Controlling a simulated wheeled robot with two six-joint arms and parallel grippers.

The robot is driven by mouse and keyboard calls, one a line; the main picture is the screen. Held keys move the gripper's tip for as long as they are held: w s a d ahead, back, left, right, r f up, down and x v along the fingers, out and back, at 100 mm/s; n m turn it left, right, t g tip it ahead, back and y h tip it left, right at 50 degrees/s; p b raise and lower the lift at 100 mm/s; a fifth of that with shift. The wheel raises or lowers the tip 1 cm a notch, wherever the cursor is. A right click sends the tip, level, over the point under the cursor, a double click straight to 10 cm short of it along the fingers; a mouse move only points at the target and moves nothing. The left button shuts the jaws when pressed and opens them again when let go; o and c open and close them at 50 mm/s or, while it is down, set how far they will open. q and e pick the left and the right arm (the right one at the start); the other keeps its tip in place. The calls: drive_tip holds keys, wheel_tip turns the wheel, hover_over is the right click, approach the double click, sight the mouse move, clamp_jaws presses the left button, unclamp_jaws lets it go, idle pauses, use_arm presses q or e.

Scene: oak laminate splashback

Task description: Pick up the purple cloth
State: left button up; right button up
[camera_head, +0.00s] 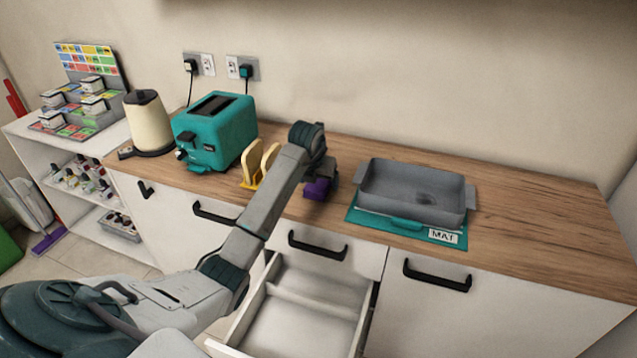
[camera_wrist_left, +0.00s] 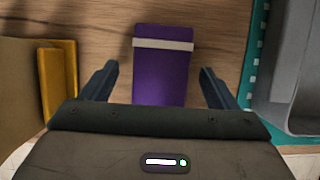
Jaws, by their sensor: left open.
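The purple cloth (camera_wrist_left: 160,72) lies folded on the wooden counter, with a pale band across it near its far end. In the head view a small part of the cloth (camera_head: 317,189) shows beside my left arm, which hides the rest. My left gripper (camera_wrist_left: 158,82) is open, with one finger on each side of the cloth in the wrist view. Both fingers look apart from the cloth; their height above the counter is hard to tell. The head view shows my left gripper (camera_head: 320,172) over the cloth, its fingers mostly hidden. My right gripper is not in view.
A yellow rack with bread slices (camera_head: 252,180) stands close left of the cloth. A grey roasting pan (camera_head: 412,193) on a teal mat (camera_head: 375,221) stands close right. A teal toaster (camera_head: 216,133) and cream kettle (camera_head: 150,124) are farther left. An open drawer (camera_head: 310,312) sticks out below.

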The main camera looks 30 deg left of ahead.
use_arm(q)
drive_tip(key=shift+w+f, duration=0.1)
drive_tip(key=shift+f+b, duration=0.25)
drive_tip(key=shift+b, duration=0.05)
idle(0.4)
drive_tip(key=c, duration=1.1)
drive_tip(key=shift+r+p, duration=0.3)
drive_tip(key=shift+c, duration=0.2)
